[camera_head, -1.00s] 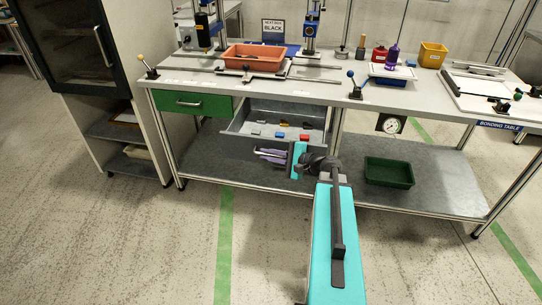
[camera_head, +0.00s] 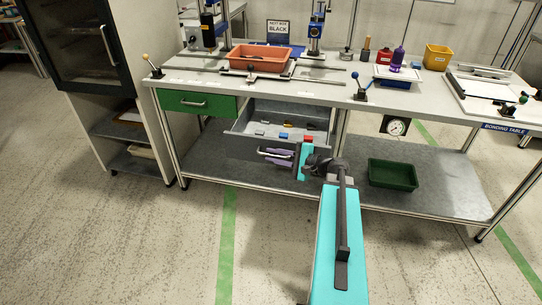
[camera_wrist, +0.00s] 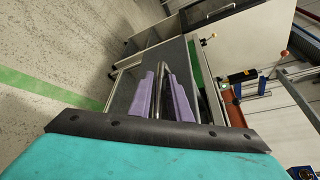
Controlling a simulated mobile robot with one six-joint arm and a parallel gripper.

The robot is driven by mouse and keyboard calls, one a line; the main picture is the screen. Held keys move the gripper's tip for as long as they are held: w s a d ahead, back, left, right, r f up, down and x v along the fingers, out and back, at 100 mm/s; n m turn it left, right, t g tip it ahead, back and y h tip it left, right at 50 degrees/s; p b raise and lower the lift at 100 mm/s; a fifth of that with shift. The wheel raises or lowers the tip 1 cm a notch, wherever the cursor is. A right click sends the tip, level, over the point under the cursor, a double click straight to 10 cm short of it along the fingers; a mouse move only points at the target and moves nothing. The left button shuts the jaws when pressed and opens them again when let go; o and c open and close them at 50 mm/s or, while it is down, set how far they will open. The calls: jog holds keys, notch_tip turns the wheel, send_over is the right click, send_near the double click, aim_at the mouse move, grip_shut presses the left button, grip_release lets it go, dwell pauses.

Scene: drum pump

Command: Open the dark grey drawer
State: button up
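The dark grey drawer (camera_head: 240,148) is pulled out under the bench, with its inside and several small coloured pieces showing. Its pale bar handle (camera_head: 262,152) is on the front. My gripper (camera_head: 279,158) is at this handle, coming from the right. In the wrist view, the two purple fingers of my gripper (camera_wrist: 163,95) stand on either side of the handle bar (camera_wrist: 161,85). A narrow gap shows beside the bar, so the fingers look open around it. Finger contact is hard to see.
A closed green drawer (camera_head: 197,103) is left of it. The benchtop (camera_head: 340,95) above holds an orange tray (camera_head: 265,56) and presses. A dark green bin (camera_head: 392,174) stands on the lower shelf (camera_head: 440,200) to the right. A dark-doored cabinet (camera_head: 135,75) stands at left.

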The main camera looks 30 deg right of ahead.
jog(key=v, duration=1.2)
jog(key=shift+s+b, duration=0.15)
jog(key=shift+b, duration=0.3)
jog(key=shift+r, duration=0.1)
